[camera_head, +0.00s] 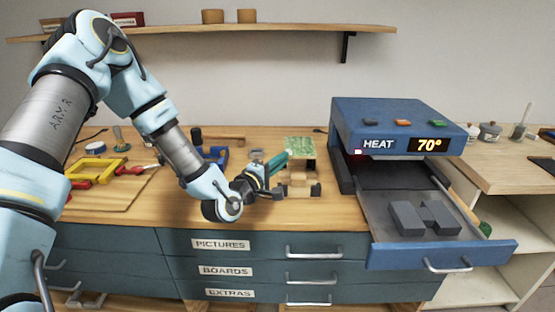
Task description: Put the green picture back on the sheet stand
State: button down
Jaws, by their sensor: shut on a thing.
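The green picture (300,146) is a small square sheet with a speckled green face. It shows at the middle of the head view, above the worktop. My gripper (284,158) reaches in from the left and is shut on what looks like the picture's left edge. A small wooden stand (298,179) with dark end pieces is on the worktop just below and in front of the picture; it looks like the sheet stand. I cannot tell whether the picture touches it.
A blue heater (398,112) reading 70° stands at right, its tray (382,215) pulled out with grey blocks (423,217) inside. A yellow frame (95,170) and tools lie at left. Labelled drawers (262,243) are below. A wall shelf (250,29) runs above.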

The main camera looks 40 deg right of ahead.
jog(key=shift+f+b, duration=2.7)
jog(key=shift+f, duration=1.15)
jog(key=shift+a+f+b, duration=0.3)
jog(key=shift+f+b, duration=0.15)
jog(key=shift+f, duration=0.25)
jog(key=shift+s+f, duration=0.1)
jog(key=c, duration=0.9)
grip_release()
jog(key=shift+d+r+p, duration=0.15)
jog(key=shift+r+p, duration=0.6)
jog(key=shift+r, duration=0.35)
jog(key=shift+d+r+p, duration=0.1)
jog(key=shift+r+p, duration=1.75)
jog(key=shift+r, duration=1.4)
